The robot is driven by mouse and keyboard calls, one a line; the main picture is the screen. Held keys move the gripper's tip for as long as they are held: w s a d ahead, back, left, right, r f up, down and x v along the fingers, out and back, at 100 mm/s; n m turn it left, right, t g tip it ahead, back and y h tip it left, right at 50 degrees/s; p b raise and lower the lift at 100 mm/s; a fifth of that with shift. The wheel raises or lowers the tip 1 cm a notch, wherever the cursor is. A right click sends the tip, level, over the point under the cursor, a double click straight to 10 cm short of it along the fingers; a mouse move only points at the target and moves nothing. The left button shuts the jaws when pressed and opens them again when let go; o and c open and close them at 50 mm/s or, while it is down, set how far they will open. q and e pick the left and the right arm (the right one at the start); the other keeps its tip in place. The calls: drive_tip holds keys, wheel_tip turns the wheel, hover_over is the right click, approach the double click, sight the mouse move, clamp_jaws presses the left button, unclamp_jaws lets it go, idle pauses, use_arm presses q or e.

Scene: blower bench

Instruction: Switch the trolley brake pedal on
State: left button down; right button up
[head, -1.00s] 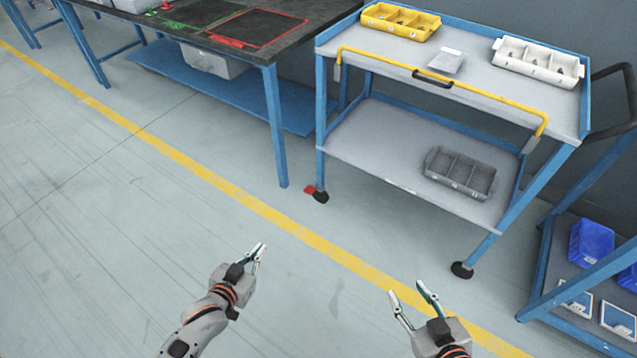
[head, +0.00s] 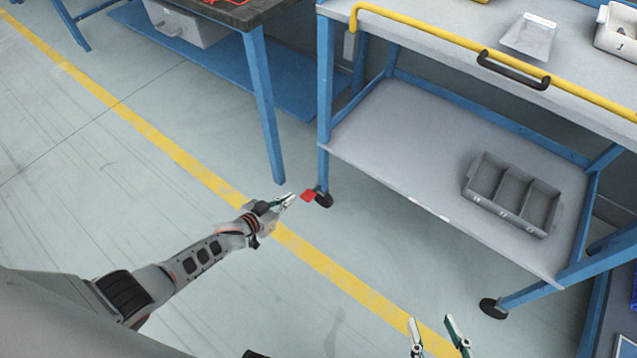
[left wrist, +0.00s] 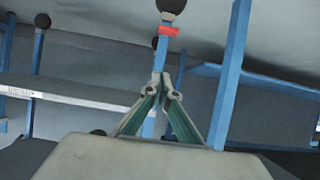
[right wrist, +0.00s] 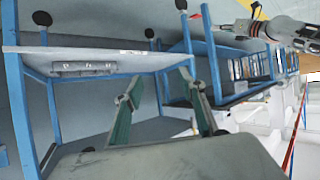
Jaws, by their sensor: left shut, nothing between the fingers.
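The red brake pedal (head: 308,195) sticks out at the foot of the trolley's left front leg (head: 323,165), beside a dark caster (head: 324,200). In the left wrist view the pedal (left wrist: 168,31) shows as a red band on the blue leg, below the dark caster (left wrist: 171,6). My left gripper (head: 291,197) is shut and empty, with its fingertips just left of the pedal in the head view; I cannot tell whether they touch it. My right gripper (head: 432,322) is open and empty above the floor at the bottom of the head view.
The trolley's lower shelf (head: 400,160) holds a grey divided bin (head: 512,195). A yellow rail (head: 430,35) runs along its top edge. A workbench leg (head: 266,110) stands left of the pedal. The floor in front, crossed by a yellow line (head: 180,155), is clear.

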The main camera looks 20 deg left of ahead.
use_arm(q)
drive_tip(key=shift+w+a+f, duration=0.1)
drive_tip(key=shift+w+f, duration=0.35)
drive_tip(key=shift+w, duration=0.1)
